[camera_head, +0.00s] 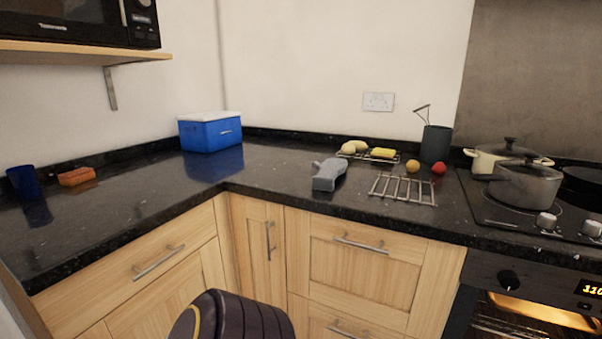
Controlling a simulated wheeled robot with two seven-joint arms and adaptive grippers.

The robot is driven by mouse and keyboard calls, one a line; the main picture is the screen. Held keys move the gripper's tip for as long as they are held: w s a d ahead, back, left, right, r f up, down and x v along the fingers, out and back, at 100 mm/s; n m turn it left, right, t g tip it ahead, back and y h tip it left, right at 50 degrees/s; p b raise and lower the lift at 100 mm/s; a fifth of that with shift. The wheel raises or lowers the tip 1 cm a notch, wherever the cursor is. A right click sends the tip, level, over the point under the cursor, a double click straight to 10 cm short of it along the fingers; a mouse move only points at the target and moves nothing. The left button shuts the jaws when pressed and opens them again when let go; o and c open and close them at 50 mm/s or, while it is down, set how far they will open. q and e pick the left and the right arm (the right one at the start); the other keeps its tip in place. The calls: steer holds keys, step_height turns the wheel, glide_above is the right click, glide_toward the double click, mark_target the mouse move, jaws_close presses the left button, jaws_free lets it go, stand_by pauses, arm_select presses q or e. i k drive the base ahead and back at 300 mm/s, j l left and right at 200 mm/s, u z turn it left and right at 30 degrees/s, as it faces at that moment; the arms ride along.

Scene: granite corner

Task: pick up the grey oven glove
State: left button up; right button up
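The grey oven glove (328,175) lies on the black granite worktop (265,180), right of the inner corner and near the front edge. It looks light grey and lumpy, and nothing covers it. Neither of my grippers shows in the head view. A dark rounded part at the bottom centre appears to be mine, and it is well below the worktop and apart from the glove.
A metal rack (403,190) lies just right of the glove. Pans stand on the hob at right. A blue box (210,133) stands in the corner.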

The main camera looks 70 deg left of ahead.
mark_target(329, 169)
steer(key=j+u, duration=0.1)
steer(key=u, duration=2.05)
